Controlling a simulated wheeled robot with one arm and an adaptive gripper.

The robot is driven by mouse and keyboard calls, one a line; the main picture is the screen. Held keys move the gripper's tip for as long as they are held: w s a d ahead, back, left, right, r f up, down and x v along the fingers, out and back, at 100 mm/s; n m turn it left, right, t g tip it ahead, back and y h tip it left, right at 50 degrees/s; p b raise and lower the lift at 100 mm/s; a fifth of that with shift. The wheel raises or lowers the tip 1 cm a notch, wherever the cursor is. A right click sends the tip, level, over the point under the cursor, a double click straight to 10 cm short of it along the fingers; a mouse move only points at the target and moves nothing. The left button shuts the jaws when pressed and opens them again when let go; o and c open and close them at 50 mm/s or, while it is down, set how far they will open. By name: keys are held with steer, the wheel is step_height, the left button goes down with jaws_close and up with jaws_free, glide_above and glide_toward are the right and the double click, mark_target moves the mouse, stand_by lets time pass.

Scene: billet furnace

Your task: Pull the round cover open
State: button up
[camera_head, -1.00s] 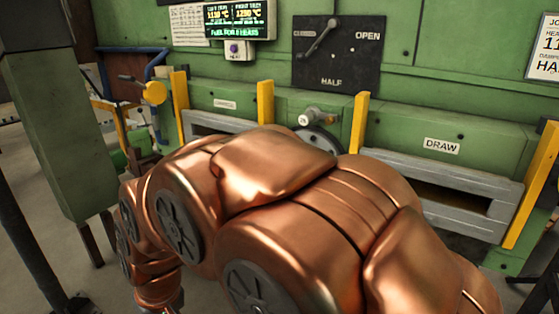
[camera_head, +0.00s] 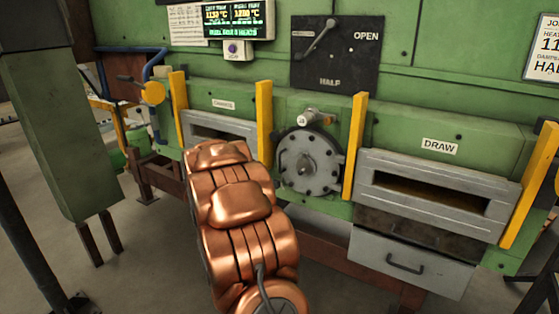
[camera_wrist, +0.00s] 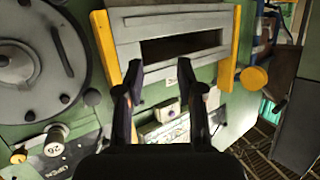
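The round cover (camera_head: 308,163) is a grey bolted disc on the green furnace front, between two yellow posts. It looks shut against the furnace, and my copper arm stands just left of it. In the wrist view, part of the round cover (camera_wrist: 35,60) shows at the left, with a dark curved bar or rim along its edge. My gripper (camera_wrist: 160,75) is open and empty, with its two dark fingers apart in front of the charge slot (camera_wrist: 180,45), to one side of the cover. In the head view my gripper is hidden behind the arm.
A knob (camera_head: 312,117) juts out above the cover. The draw slot (camera_head: 430,193) and a drawer with a handle (camera_head: 405,265) lie to the right. Yellow posts (camera_head: 354,148) stick out beside the cover. A yellow ball handle (camera_head: 153,93) is at the left.

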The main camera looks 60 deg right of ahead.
mark_target(280, 171)
steer(key=s+d+m+g+h, duration=0.5)
steer(key=s+d, duration=0.4)
steer(key=d, duration=0.5)
steer(key=shift+n+t+h, duration=0.3)
steer(key=shift+n+h, duration=0.1)
steer(key=shift+n, duration=0.2)
steer(key=shift+s+p+x, duration=0.1)
steer(key=shift+p+x, duration=0.55)
steer(key=shift+x, duration=1.3)
steer(key=shift+s+p+x, duration=0.15)
steer(key=shift+p+x, duration=0.5)
steer(key=shift+x, duration=1.25)
steer(key=shift+f, duration=0.2)
jaws_close()
